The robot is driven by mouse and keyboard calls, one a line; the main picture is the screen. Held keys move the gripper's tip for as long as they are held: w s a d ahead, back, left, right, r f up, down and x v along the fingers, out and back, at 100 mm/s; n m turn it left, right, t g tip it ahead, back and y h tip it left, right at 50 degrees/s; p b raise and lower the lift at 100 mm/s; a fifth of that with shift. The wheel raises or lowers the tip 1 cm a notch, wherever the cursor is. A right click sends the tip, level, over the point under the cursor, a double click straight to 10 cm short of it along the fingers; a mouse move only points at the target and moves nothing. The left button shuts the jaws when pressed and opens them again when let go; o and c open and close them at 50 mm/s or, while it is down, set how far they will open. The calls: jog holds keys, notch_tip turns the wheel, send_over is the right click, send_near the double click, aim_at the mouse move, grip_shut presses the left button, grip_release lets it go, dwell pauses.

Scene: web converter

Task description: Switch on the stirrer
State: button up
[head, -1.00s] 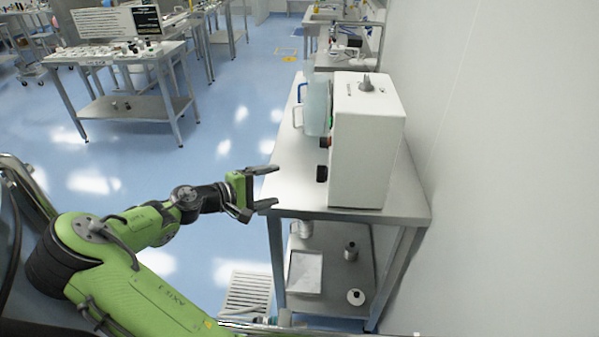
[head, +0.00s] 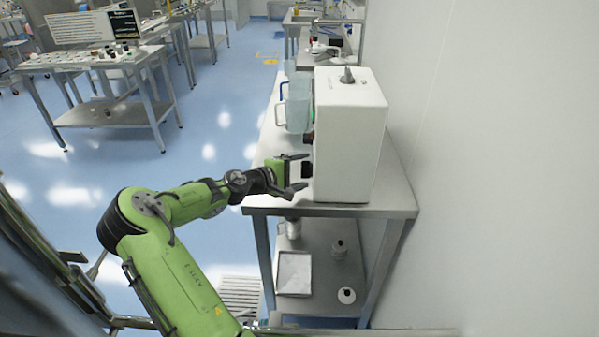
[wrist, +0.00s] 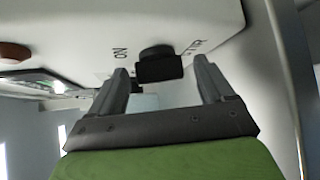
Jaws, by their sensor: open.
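The stirrer is a white box-shaped unit (head: 345,150) standing on a steel table, with a grey fitting on top. A black knob (wrist: 160,64) sticks out of its front, beside printed lettering that includes "ON". The knob also shows in the head view (head: 307,170). My gripper (head: 297,171) is open and points at this face. In the wrist view the fingertips (wrist: 160,70) lie on either side of the knob, which sits between or just beyond them; I cannot tell whether they touch it. A reddish-brown round button (wrist: 14,53) is on the same face.
The steel table (head: 395,200) has a lower shelf with a tray (head: 294,272) and small containers. Translucent jugs (head: 298,103) stand beside the unit. A white wall (head: 480,180) bounds the right side. Open blue floor (head: 200,130) lies to the left.

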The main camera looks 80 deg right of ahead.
jog(key=c, duration=1)
jog(key=f+m+h+b, duration=0.1)
jog(key=b, duration=0.3)
jog(key=shift+g, duration=0.3)
jog(key=shift+c, duration=0.2)
jog(key=m+h+b, duration=0.1)
jog(key=b, duration=0.2)
jog(key=shift+h, duration=0.3)
jog(key=shift+r+m+g+b, duration=0.2)
jog(key=shift+m+g+b, duration=0.15)
jog(key=shift+b, duration=0.2)
jog(key=o, duration=1)
jog(key=shift+o, duration=0.2)
jog(key=shift+a+r, duration=0.1)
jog(key=p+v, duration=0.2)
jog(key=v, duration=1)
